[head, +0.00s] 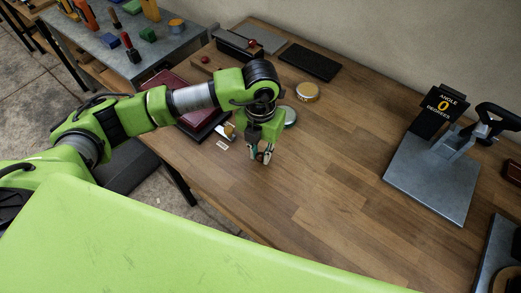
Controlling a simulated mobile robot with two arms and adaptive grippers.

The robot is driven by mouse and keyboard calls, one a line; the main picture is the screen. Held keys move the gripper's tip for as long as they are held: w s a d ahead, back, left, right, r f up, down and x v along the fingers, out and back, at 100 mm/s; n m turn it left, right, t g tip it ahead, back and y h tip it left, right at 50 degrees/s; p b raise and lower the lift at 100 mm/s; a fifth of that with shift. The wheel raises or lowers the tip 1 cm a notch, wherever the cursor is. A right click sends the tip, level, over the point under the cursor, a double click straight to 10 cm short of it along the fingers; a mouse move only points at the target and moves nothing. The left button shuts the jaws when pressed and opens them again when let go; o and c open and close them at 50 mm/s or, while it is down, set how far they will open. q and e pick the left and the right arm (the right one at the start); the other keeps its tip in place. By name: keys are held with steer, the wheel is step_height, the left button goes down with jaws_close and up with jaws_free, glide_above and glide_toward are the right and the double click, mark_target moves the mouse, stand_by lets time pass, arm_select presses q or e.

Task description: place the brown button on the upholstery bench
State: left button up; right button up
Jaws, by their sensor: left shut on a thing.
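The upholstery bench (325,215) is the large wooden-topped table filling the middle of the head view. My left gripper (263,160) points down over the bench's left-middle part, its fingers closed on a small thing. That thing is mostly hidden between the fingertips and too small to make out clearly; I take it to be the brown button. The fingertips are low, close to the wood; I cannot tell whether the held thing touches it. My right gripper is not in view.
A yellow-rimmed tin (307,92) and a greenish round tin (289,117) stand behind the gripper. A dark pad (310,62) lies farther back. A metal angle stand (432,185) is at the right. Bare wood lies in front and to the right of the gripper.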

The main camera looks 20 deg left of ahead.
mark_target(261, 155)
arm_select(q)
steer(key=shift+f, duration=0.1)
steer(key=shift+f+b, duration=0.15)
steer(key=shift+b, duration=0.15)
steer(key=o, duration=0.9)
steer(key=shift+c, duration=0.2)
steer(key=shift+r, duration=0.2)
steer(key=shift+r+p, duration=0.2)
steer(key=shift+p, duration=0.2)
step_height(261, 155, up, 12)
steer(key=b, duration=0.3)
